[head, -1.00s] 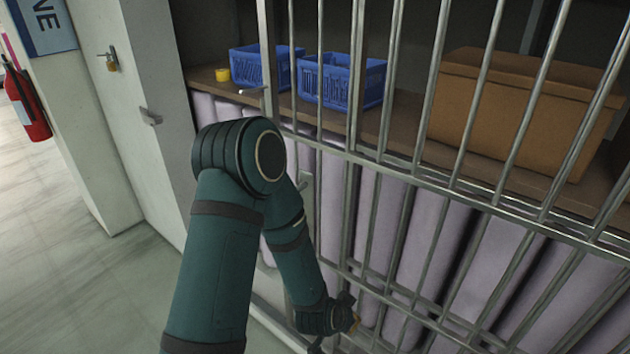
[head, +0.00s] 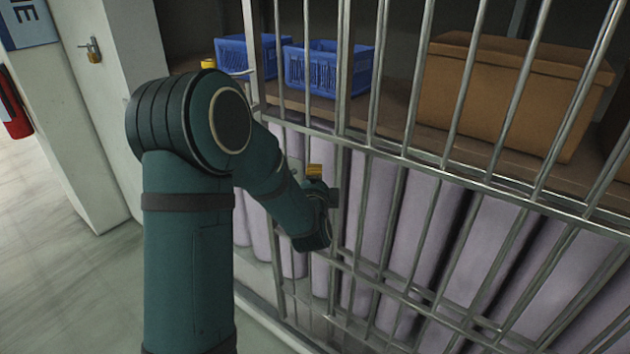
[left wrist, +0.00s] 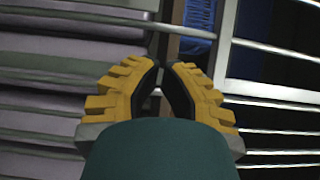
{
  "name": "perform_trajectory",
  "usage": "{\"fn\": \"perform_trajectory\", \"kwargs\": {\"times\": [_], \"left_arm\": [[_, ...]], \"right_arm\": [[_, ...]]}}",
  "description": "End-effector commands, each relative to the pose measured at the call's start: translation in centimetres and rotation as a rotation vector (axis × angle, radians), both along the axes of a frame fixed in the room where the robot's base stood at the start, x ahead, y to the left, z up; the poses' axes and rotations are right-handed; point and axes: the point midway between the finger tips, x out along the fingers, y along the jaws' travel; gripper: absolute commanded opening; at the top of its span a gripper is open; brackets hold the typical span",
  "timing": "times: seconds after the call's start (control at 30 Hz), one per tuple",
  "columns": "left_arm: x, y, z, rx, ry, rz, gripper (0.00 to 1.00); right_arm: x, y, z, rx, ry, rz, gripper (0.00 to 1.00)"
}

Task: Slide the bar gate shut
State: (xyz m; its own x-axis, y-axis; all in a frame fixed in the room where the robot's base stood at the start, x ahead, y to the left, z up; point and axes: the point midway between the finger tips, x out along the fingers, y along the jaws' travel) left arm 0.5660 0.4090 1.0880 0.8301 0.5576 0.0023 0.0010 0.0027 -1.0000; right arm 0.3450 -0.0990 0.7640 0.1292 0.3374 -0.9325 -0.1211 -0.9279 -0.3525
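The bar gate (head: 449,160) is a grey metal lattice across the middle and right of the head view. Its left edge stands apart from the white post (head: 105,110), with a gap between them. My left gripper (head: 316,180) is in front of the gate's lower left part, close to its bars. The left wrist view shows its yellow fingers (left wrist: 161,66) with the tips brought together. I see nothing clearly held, though a bar may lie behind the tips. The gate's grip area is partly hidden by my arm. My right gripper is out of view.
Behind the bars, a shelf holds blue baskets (head: 327,70) and a brown box (head: 510,90). Pale purple rolls (head: 375,215) stand below it. A padlock (head: 94,55) hangs on the post. A red extinguisher (head: 14,108) is far left. The floor (head: 75,290) at left is clear.

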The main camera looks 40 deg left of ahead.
Motion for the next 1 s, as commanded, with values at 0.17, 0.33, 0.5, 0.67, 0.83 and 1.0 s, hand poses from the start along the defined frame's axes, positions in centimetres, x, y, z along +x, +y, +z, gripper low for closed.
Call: {"fn": "perform_trajectory", "kwargs": {"times": [0.17, 0.33, 0.5, 0.67, 0.83, 1.0], "left_arm": [[2.7, 1.8, -0.1, 0.0, 0.0, 0.0, 0.0], [4.4, 2.9, -0.1, -0.002, 0.001, -0.002, 0.0], [5.1, 3.4, -0.1, -0.002, 0.001, -0.002, 0.0], [5.2, 3.4, -0.1, -0.003, 0.001, -0.003, 0.0], [5.2, 3.4, -0.1, -0.003, 0.001, -0.003, 0.0], [5.2, 3.7, -0.1, -0.003, 0.001, -0.002, 0.0]], "right_arm": [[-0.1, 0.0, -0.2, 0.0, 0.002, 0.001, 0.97], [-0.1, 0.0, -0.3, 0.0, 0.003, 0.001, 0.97], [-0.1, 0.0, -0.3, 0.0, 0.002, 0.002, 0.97], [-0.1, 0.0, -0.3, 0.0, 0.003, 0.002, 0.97], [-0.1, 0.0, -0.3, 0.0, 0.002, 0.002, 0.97], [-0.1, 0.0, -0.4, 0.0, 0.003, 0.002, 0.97]]}}
